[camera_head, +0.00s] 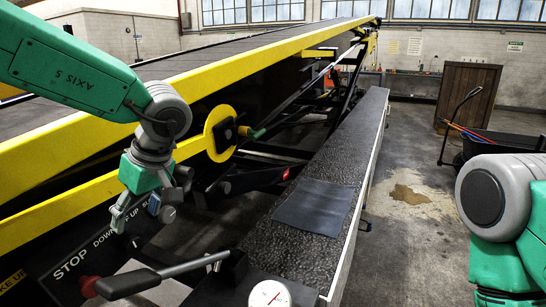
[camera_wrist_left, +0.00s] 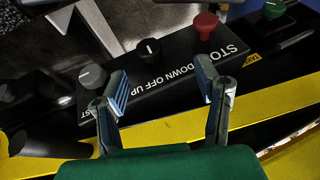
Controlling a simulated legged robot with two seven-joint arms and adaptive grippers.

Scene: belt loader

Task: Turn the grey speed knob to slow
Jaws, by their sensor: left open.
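The grey speed knob (camera_wrist_left: 93,77) shows in the left wrist view on a black control panel (camera_wrist_left: 178,66), near a partly hidden label ending in "AST". Its pointer setting is not clear. My left gripper (camera_wrist_left: 162,84) is open and empty over the panel, its fingers either side of the "DOWN OFF UP" lettering. The grey knob lies just left of the left finger in that view, outside the jaws; I cannot tell whether they touch. In the head view my left gripper (camera_head: 137,210) hangs above the panel's far end and partly hides it. My right gripper is out of view.
In the head view a black-handled lever (camera_head: 128,283) and a white gauge (camera_head: 269,294) stand in front.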

